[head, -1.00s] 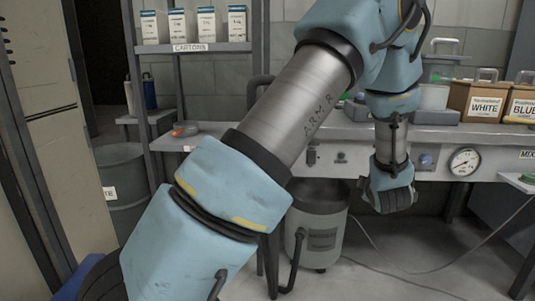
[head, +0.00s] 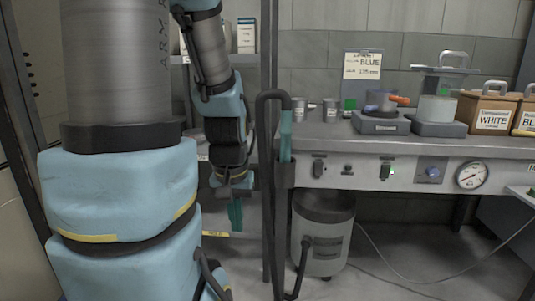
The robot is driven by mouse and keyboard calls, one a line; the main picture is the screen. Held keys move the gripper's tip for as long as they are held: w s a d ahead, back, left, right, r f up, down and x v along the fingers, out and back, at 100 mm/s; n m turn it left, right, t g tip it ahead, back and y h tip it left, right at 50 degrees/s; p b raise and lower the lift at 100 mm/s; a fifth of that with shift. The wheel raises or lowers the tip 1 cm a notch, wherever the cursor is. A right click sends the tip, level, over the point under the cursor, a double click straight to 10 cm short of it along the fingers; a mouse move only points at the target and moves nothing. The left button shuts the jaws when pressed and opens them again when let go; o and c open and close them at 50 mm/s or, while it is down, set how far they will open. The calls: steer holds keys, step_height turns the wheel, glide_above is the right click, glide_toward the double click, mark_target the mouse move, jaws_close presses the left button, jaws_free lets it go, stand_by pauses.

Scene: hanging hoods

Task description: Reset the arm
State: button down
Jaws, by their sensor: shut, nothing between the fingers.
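My blue and grey arm (head: 120,190) fills the left of the head view. Its thick upper part stands nearly upright, and its forearm hangs down to the right of it. My gripper (head: 236,188) points down at the end of the forearm, left of a dark bent pipe. The gripper is shut, with nothing seen between the fingers. The fingers are small and dark here. A teal piece (head: 236,215) shows just below them; I cannot tell what it belongs to.
The dark pipe (head: 268,180) stands close to the gripper's right. A workbench (head: 400,150) with a gauge (head: 472,175) runs to the right, bearing a white-labelled box (head: 492,118) and a burner-like device (head: 382,115). A grey tank (head: 322,235) stands under it. Floor at lower right is mostly clear.

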step_height(320, 180, up, 23)
steer(key=p, duration=2.1)
